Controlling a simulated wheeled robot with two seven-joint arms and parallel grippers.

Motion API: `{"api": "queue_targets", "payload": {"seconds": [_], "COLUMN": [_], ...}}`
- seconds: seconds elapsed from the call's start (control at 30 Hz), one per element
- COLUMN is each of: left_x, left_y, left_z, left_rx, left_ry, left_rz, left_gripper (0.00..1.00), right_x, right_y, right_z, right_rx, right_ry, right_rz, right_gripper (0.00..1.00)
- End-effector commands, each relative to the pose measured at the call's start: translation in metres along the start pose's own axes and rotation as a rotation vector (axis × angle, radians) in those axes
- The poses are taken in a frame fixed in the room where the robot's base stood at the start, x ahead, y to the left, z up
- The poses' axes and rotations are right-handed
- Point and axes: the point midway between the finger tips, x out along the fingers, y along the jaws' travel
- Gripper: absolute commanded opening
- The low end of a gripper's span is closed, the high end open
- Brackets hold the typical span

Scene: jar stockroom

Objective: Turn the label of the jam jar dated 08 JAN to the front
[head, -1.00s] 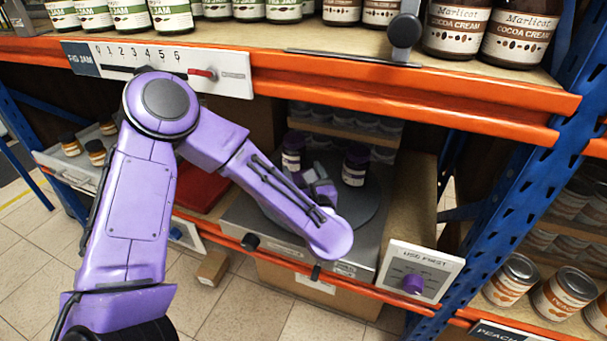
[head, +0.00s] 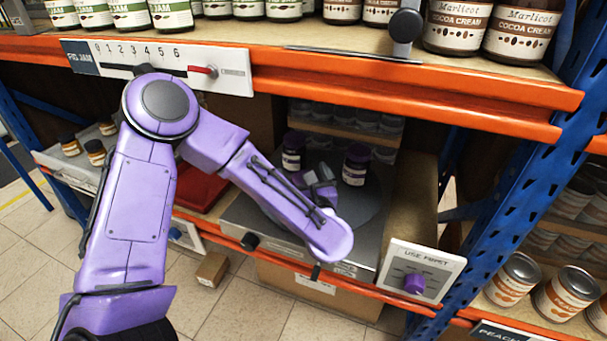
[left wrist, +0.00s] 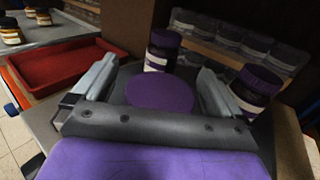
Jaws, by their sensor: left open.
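Purple-lidded jam jars stand on a round grey turntable (head: 368,208) on the lower shelf. One is at the back left (head: 292,155) and one to the right (head: 356,166); both also show in the left wrist view, at the top middle (left wrist: 162,48) and at the right (left wrist: 256,88). A third purple lid (left wrist: 160,93) lies between the open fingers of my left gripper (left wrist: 155,88), seen from above. My forearm hides that jar in the head view, where the gripper (head: 318,184) shows small. Label dates are too small to read. My right gripper is not in view.
A red tray (left wrist: 60,66) lies left of the turntable. More jars (left wrist: 225,40) line a rack behind.

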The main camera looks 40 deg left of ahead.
Motion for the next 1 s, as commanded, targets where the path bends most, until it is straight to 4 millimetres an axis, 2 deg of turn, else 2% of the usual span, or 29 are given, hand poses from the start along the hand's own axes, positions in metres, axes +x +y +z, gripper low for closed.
{"api": "queue_targets", "payload": {"seconds": [0.13,0.4,0.5,0.63,0.83,0.87,1.0], "left_x": [-0.021,-0.084,-0.098,-0.104,-0.104,-0.104,-0.103], "left_y": [-0.002,-0.001,-0.001,-0.001,-0.001,-0.001,-0.003], "left_z": [0.001,0.001,0.001,0.001,0.001,0.001,-0.005], "left_rx": [0.001,0.001,0.0,-0.001,-0.002,-0.001,0.075], "left_ry": [-0.002,-0.004,-0.003,-0.002,-0.002,-0.002,0.0], "left_rz": [-0.006,-0.006,-0.004,-0.003,-0.002,-0.002,-0.025], "left_gripper": [1.0,1.0,1.0,1.0,1.0,0.95,0.95], "right_x": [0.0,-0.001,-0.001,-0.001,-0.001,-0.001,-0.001], "right_y": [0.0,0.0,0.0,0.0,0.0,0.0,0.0], "right_z": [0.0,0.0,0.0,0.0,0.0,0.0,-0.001], "right_rx": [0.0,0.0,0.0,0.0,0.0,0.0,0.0], "right_ry": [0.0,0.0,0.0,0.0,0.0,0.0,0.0], "right_rz": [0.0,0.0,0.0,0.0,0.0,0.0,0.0], "right_gripper": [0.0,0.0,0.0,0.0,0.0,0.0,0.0]}}
